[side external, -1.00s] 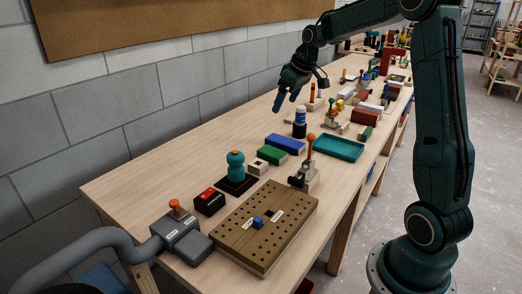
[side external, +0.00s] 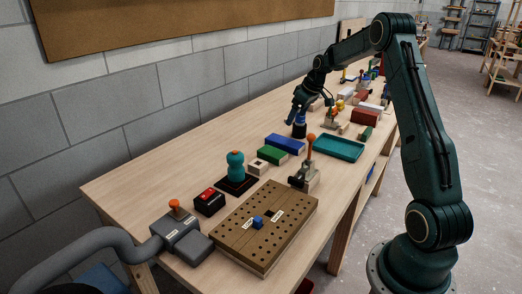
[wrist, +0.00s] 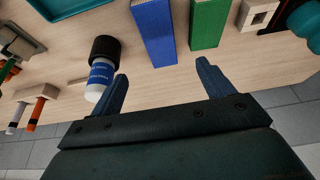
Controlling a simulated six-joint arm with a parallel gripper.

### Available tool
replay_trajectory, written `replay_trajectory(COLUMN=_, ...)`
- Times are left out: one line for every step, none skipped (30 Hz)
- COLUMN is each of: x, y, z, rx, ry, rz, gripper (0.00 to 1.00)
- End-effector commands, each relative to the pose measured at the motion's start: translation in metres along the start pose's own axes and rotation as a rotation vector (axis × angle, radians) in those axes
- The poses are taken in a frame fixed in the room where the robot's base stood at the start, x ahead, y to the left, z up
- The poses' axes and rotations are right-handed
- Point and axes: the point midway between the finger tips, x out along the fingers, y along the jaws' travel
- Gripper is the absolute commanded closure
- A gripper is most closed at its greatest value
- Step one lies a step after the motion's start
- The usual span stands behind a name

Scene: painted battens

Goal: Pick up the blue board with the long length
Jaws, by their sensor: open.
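The blue board (side external: 285,144) lies on the bench beside a shorter-looking green board (side external: 271,156). In the wrist view the blue board (wrist: 154,30) runs toward the top edge, which cuts it off, with the green board (wrist: 208,22) to its right. My gripper (side external: 298,118) is open and empty. In the wrist view its fingertips (wrist: 162,70) sit on either side of the near end of the blue board, apart from it. A glue-like bottle (wrist: 103,72) with a dark cap is close to the left finger.
A teal tray (side external: 338,147) and an orange-knobbed clamp (side external: 306,172) stand near the boards. A small wooden block with a hole (side external: 258,167), a teal-knobbed tool (side external: 236,168) and a pegboard (side external: 262,228) are nearer the camera. The bench is clear left of the boards.

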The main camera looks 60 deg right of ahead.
Motion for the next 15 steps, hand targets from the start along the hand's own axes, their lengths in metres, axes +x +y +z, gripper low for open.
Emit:
replay_trajectory(x=0.006, y=-0.001, z=0.0, rx=0.0, ry=-0.001, rz=-0.001, gripper=0.2)
replay_trajectory(x=0.01, y=-0.001, z=0.0, rx=0.0, ry=-0.002, rz=-0.002, gripper=0.2)
replay_trajectory(x=0.015, y=-0.001, z=0.0, rx=-0.001, ry=-0.003, rz=-0.002, gripper=0.2)
replay_trajectory(x=0.019, y=-0.001, z=0.0, rx=-0.001, ry=-0.003, rz=-0.002, gripper=0.2)
replay_trajectory(x=0.024, y=-0.001, z=0.0, rx=-0.001, ry=-0.002, rz=-0.002, gripper=0.2)
replay_trajectory(x=0.03, y=-0.001, z=0.0, rx=-0.001, ry=-0.002, rz=-0.002, gripper=0.2)
replay_trajectory(x=0.035, y=-0.001, z=0.0, rx=-0.001, ry=-0.002, rz=-0.003, gripper=0.2)
replay_trajectory(x=0.039, y=-0.001, z=0.0, rx=-0.001, ry=-0.002, rz=-0.002, gripper=0.2)
replay_trajectory(x=0.045, y=-0.001, z=0.0, rx=-0.001, ry=-0.002, rz=-0.002, gripper=0.2)
replay_trajectory(x=0.05, y=-0.001, z=0.001, rx=-0.001, ry=-0.002, rz=-0.002, gripper=0.2)
replay_trajectory(x=0.054, y=-0.001, z=0.001, rx=-0.001, ry=-0.002, rz=-0.001, gripper=0.2)
replay_trajectory(x=0.059, y=-0.001, z=0.0, rx=-0.001, ry=-0.002, rz=-0.001, gripper=0.2)
replay_trajectory(x=0.063, y=-0.001, z=0.0, rx=-0.001, ry=-0.002, rz=-0.001, gripper=0.2)
replay_trajectory(x=0.066, y=-0.001, z=0.0, rx=-0.001, ry=-0.002, rz=-0.001, gripper=0.2)
replay_trajectory(x=0.069, y=-0.001, z=0.0, rx=-0.002, ry=-0.001, rz=-0.001, gripper=0.2)
